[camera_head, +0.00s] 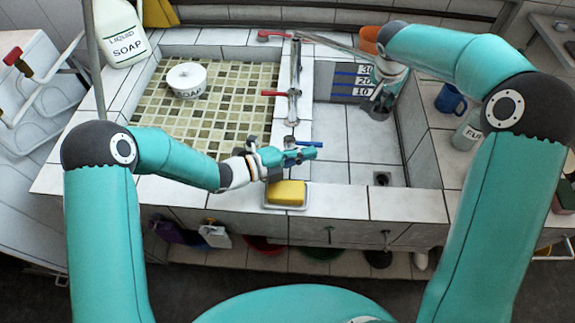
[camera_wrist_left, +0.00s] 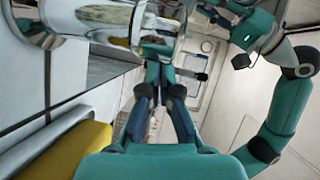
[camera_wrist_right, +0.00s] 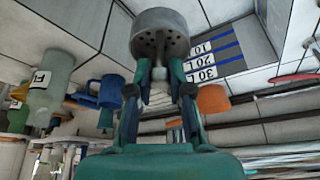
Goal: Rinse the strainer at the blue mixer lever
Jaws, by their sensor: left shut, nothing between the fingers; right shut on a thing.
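The strainer (camera_wrist_right: 160,32), a grey cup with small holes, is in my right gripper (camera_wrist_right: 160,78). In the head view the strainer (camera_head: 377,107) is in the right basin, near its back wall, partly hidden by my right gripper (camera_head: 384,92). The blue mixer lever (camera_head: 309,143) sticks out to the right at the front of the divider between the basins. My left gripper (camera_head: 312,153) is shut and empty, right beside the lever; I cannot tell whether they touch. In the left wrist view my left gripper (camera_wrist_left: 152,72) is close to shiny chrome tap parts (camera_wrist_left: 105,15).
A yellow sponge (camera_head: 287,192) lies in a dish just in front of my left gripper. A red lever (camera_head: 275,93) and a chrome spout are farther back. A soap tub (camera_head: 187,80) stands in the left basin. A blue mug (camera_head: 450,99) and a bottle (camera_head: 467,133) stand right.

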